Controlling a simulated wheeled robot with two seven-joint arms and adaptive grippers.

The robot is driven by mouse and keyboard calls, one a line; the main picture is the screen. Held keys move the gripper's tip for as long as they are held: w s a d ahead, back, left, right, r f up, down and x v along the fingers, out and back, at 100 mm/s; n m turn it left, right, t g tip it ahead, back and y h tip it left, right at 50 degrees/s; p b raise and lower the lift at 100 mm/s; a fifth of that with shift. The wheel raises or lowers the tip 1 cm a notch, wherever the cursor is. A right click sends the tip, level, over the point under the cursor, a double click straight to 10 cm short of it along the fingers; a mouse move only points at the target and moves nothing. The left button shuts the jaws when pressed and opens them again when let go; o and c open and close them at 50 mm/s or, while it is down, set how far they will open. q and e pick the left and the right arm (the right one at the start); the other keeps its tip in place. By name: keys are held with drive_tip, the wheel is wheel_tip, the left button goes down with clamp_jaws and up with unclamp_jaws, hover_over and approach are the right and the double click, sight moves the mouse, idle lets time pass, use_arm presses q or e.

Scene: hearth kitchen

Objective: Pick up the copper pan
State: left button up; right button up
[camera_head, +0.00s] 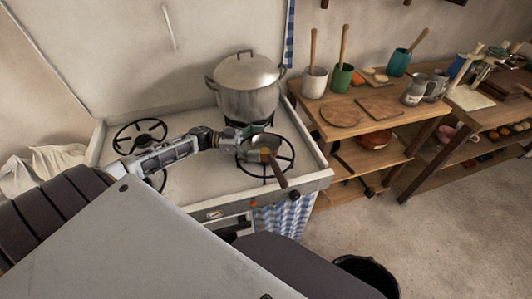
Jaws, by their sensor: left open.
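The copper pan (258,145) sits on the front right burner of the white stove. It looks dark and greyish from here, with an orange-brown patch near the base of its handle. Its brown handle (279,174) points toward the stove's front edge. My left gripper (256,131) reaches in from the left across the stove top. It is open at the far left rim of the pan, and its fingertips are small and partly merged with the pan and pot behind. I cannot tell whether they touch the pan. My right gripper is out of view.
A large lidded metal pot (247,88) stands right behind the pan, close to my left gripper. An empty burner (140,135) is at the back left. To the right, a wooden shelf table (335,128) holds utensil cups and boards. A black bin (366,272) stands on the floor.

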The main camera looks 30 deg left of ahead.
use_arm(q)
drive_tip(key=shift+d, duration=0.15)
idle(0.3)
drive_tip(key=c, duration=1)
drive_tip(key=shift+r, duration=0.25)
